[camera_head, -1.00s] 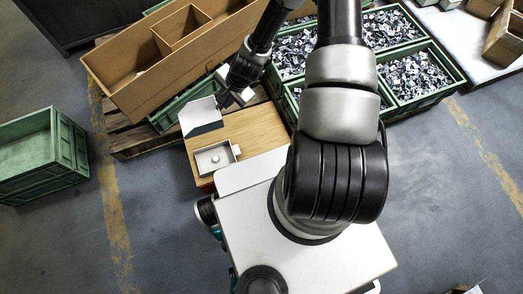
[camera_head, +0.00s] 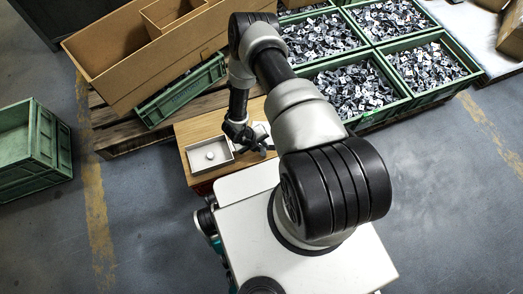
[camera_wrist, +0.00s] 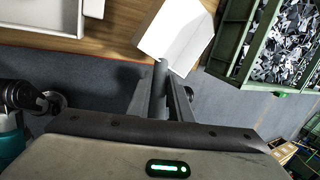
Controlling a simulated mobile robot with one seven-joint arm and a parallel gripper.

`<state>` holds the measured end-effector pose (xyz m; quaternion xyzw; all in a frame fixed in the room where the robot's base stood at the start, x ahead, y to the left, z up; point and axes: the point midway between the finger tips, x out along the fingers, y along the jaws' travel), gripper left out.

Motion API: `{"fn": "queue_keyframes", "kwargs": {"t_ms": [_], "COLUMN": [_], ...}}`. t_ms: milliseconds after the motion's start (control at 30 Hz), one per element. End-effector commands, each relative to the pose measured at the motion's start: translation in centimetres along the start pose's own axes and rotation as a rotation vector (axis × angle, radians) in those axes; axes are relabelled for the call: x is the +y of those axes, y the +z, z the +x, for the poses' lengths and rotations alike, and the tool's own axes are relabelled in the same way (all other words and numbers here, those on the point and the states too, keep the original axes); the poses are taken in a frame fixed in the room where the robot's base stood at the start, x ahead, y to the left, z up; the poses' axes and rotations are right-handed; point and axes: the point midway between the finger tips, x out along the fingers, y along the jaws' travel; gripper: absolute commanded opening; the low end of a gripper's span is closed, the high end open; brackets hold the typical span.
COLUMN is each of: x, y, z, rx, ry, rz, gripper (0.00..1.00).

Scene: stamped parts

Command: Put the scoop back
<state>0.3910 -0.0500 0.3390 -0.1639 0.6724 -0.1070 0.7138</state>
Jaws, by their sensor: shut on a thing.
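The white scoop (camera_wrist: 178,36) shows in the wrist view, ahead of my gripper (camera_wrist: 162,92). The jaws are shut on its grey handle (camera_wrist: 160,74). The scoop is over the wooden top near its edge by the green crates; I cannot tell whether it touches the top. In the head view my gripper (camera_head: 262,150) is just right of a shallow white tray (camera_head: 226,146), and my wrist hides most of the scoop.
The tray stands on the wooden top (camera_head: 196,129) and holds a small round white piece (camera_head: 210,156). Green crates (camera_head: 408,102) full of stamped parts are to the right. A large cardboard box (camera_head: 105,62) and a green crate (camera_head: 184,92) lie behind.

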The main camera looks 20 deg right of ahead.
Motion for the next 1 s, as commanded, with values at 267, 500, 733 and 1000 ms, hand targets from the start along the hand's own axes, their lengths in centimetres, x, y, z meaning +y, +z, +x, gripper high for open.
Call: {"fn": "queue_keyframes", "kwargs": {"t_ms": [267,500,733,1000], "x": [1.1,2.3,2.2,2.3], "y": [-0.1,-0.2,-0.1,-0.2], "z": [2.7,5.5,5.4,5.5], "rx": [-0.001,-0.002,-0.002,-0.002], "ry": [0.0,0.0,0.0,0.001], "rz": [-0.003,-0.003,-0.003,-0.004], "gripper": [0.0,0.0,0.0,0.38]}}
